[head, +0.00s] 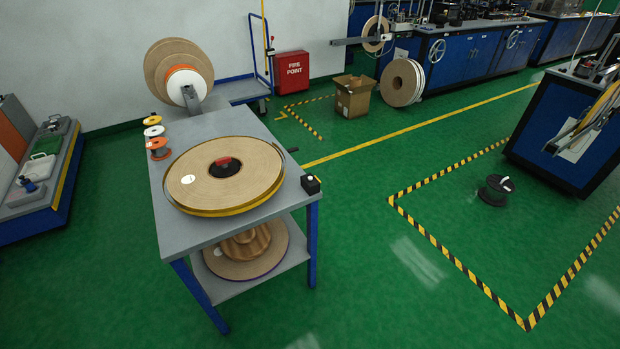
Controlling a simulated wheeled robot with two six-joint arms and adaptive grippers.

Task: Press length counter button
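A small black box (311,184) sits at the right front corner of the grey table; it may be the length counter, but its button is too small to make out. A large tan tape reel (240,170) with a yellow edge and a dark red-and-black hub lies flat on the table top beside it. A short dark handle (292,150) sticks out at the table's right edge. Neither of my grippers is in the head view.
The grey table (222,126) has blue legs and a lower shelf holding another reel (215,265). A black spool (496,190) lies on the green floor inside striped tape.

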